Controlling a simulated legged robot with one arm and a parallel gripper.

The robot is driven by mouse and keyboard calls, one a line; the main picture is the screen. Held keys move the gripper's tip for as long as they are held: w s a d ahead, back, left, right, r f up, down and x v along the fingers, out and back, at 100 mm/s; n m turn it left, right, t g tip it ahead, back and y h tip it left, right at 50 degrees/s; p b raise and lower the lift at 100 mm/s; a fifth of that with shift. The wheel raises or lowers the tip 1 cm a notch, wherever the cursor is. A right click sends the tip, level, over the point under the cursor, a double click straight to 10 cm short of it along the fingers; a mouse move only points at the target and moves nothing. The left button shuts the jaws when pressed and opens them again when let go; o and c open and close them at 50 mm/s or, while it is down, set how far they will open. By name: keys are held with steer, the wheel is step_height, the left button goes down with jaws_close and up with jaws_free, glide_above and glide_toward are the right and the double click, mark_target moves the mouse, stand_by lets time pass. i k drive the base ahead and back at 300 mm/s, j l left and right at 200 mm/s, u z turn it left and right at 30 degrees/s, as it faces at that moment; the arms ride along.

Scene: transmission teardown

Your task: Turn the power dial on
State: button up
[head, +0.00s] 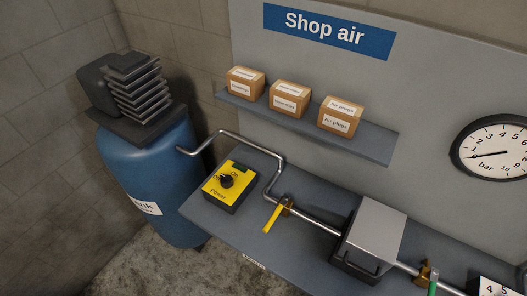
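The power dial (226,181) is a black round knob on the top face of a yellow and black box (222,195) marked "Power". The box sits at the left end of the grey bench (304,246). "ON" lettering shows above the knob, and smaller lettering at its left is too small to read surely. Which label the knob points to cannot be told. My gripper is not in view.
A blue tank (160,175) with a compressor stands left of the bench. A metal pipe (283,162) bends behind the box to a yellow lever valve (272,217) and a grey metal housing (376,230). A shelf (310,127) with three boxes hangs above. A gauge (495,149) is at right.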

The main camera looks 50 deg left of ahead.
mark_target(226, 182)
steer(key=u, duration=2.35)
